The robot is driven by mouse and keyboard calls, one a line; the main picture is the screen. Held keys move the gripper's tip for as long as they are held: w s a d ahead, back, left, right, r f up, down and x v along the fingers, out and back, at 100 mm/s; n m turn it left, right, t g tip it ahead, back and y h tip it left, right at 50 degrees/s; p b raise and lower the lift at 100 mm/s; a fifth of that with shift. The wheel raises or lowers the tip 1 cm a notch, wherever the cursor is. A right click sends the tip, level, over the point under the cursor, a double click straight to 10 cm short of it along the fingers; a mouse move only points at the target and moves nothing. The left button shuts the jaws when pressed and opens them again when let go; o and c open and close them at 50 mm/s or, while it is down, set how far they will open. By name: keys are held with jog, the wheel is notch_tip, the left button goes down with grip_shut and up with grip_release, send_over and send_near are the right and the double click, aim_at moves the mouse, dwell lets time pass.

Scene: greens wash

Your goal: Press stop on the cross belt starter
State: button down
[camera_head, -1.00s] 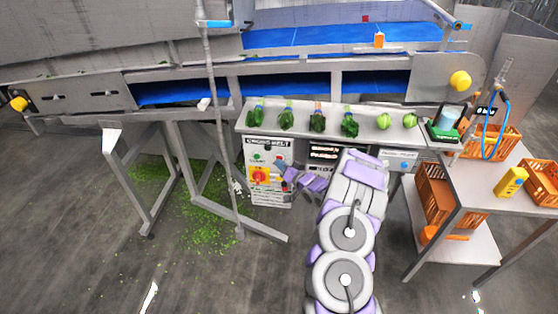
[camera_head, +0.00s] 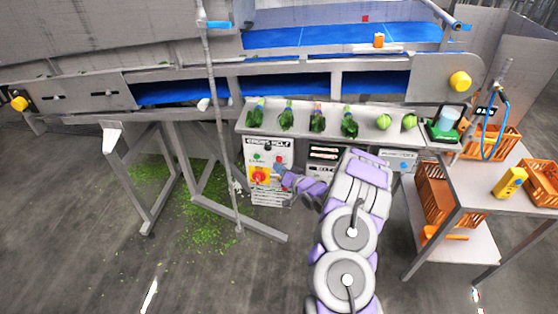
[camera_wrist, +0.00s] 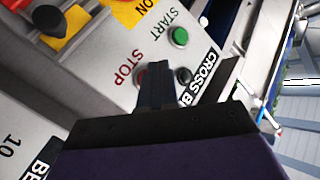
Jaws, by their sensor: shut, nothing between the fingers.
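The cross belt starter (camera_head: 270,190) is a light grey box under the shelf, with a panel of buttons and a red and yellow rotary switch (camera_head: 259,175). In the wrist view its CROSS BELT label (camera_wrist: 209,70), green START button (camera_wrist: 180,37) and STOP lettering (camera_wrist: 130,68) show. A red stop button (camera_wrist: 139,77) shows in part beside the fingers, which hide the rest. A small dark round fitting (camera_wrist: 184,75) lies on their other side. My gripper (camera_wrist: 156,68) is shut and empty, its tips at the panel by the stop button. I cannot tell whether they touch it.
A shelf (camera_head: 240,118) with several bunches of greens runs just above the starter. Another control box (camera_head: 322,158) stands to its right. A slanted steel post (camera_head: 222,150) stands to its left. A steel table (camera_head: 490,185) with orange crates is at the right.

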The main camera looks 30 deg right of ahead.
jog(key=shift+s+a+p, duration=0.25)
jog(key=shift+s+a, duration=0.4)
jog(key=shift+s, duration=0.3)
jog(key=shift+s+a+p, duration=0.25)
jog(key=shift+s+a, duration=0.35)
jog(key=shift+s, duration=0.35)
jog(key=s+a+r+n+g+h, duration=0.2)
jog(key=s+a+r+g, duration=0.2)
jog(key=r, duration=0.2)
jog(key=s+a+r+n+g+h, duration=0.1)
jog(key=s+a+r+n+g, duration=0.2)
jog(key=r, duration=0.4)
jog(key=s+a+r+g, duration=0.3)
jog(key=s+a+r, duration=0.1)
jog(key=s, duration=0.9)
jog(key=s+a+r+g, duration=0.3)
jog(key=s+a+g, duration=0.1)
jog(key=s, duration=1)
jog(key=s+a+r+g, duration=0.3)
jog(key=s+a+r, duration=0.1)
jog(key=s, duration=0.9)
jog(key=shift+s+r+g, duration=0.3)
jog(key=shift+r+g, duration=0.05)
jog(key=shift+g, duration=0.05)
